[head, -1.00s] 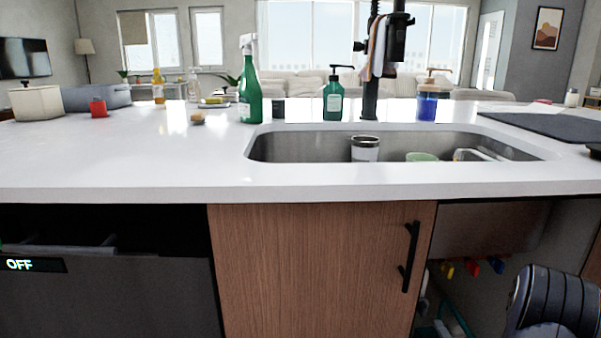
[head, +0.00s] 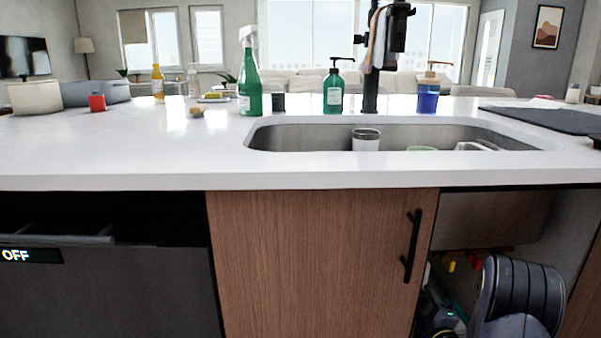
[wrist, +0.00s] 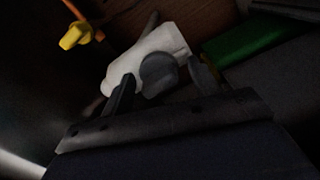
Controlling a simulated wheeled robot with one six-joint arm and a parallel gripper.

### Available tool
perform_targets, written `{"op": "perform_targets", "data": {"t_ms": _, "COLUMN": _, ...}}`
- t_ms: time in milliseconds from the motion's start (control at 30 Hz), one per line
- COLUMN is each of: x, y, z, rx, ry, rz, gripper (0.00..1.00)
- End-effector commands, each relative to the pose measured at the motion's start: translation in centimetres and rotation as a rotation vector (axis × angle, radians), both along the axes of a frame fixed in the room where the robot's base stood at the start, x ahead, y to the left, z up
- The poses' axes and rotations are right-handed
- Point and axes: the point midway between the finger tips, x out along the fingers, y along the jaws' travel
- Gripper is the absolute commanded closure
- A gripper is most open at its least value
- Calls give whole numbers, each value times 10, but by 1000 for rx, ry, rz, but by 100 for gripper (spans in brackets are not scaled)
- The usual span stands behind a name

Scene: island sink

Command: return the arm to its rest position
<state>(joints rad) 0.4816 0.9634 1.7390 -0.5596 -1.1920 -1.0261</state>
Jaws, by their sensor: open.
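My arm shows at the lower right of the head view, in front of the open bay under the sink; my gripper is hidden there. In the dark wrist view my gripper (wrist: 162,76) is open, with its fingers apart. A white object (wrist: 150,50), perhaps a bottle, lies just beyond the fingers. I cannot tell whether they touch it.
A yellow knob-like thing (wrist: 76,35) and a green object (wrist: 245,38) are near my gripper. The closed wooden door (head: 315,260) is left of the bay. The counter (head: 150,181) and sink (head: 300,138) are above. A dishwasher (head: 110,290) stands ajar at left.

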Motion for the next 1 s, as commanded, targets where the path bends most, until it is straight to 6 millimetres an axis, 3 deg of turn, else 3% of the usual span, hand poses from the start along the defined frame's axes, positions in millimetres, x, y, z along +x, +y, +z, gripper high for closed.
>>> {"op": "perform_targets", "data": {"t_ms": 1000, "x": 0, "y": -1, "z": 5, "rx": 815, "ry": 30, "rz": -1, "gripper": 42}}
